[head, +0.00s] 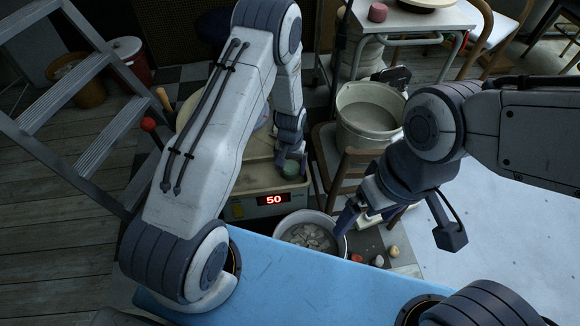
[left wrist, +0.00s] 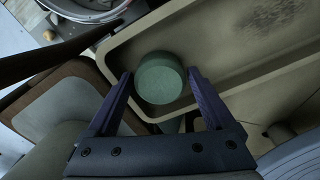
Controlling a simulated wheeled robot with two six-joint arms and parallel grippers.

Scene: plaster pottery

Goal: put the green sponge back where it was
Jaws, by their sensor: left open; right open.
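The green sponge (head: 291,169) is a short round block at the front right corner of the beige tray of a wheel unit (head: 240,208). In the left wrist view the sponge (left wrist: 160,78) lies against the tray's corner wall. My left gripper (left wrist: 160,76) is open, with one finger on each side of the sponge and a gap visible on the right. In the head view my left gripper (head: 290,158) is right above the sponge and partly hides it. My right gripper (head: 398,226) is open and empty, to the right of the lower bucket.
The unit's front shows a red "50" display (head: 273,199). A bucket of pale pieces (head: 308,235) stands in front of it. A larger grey bucket (head: 370,108) stands behind on the right. A ladder (head: 75,95) stands at left. Small round lumps (head: 378,261) lie near the lower bucket.

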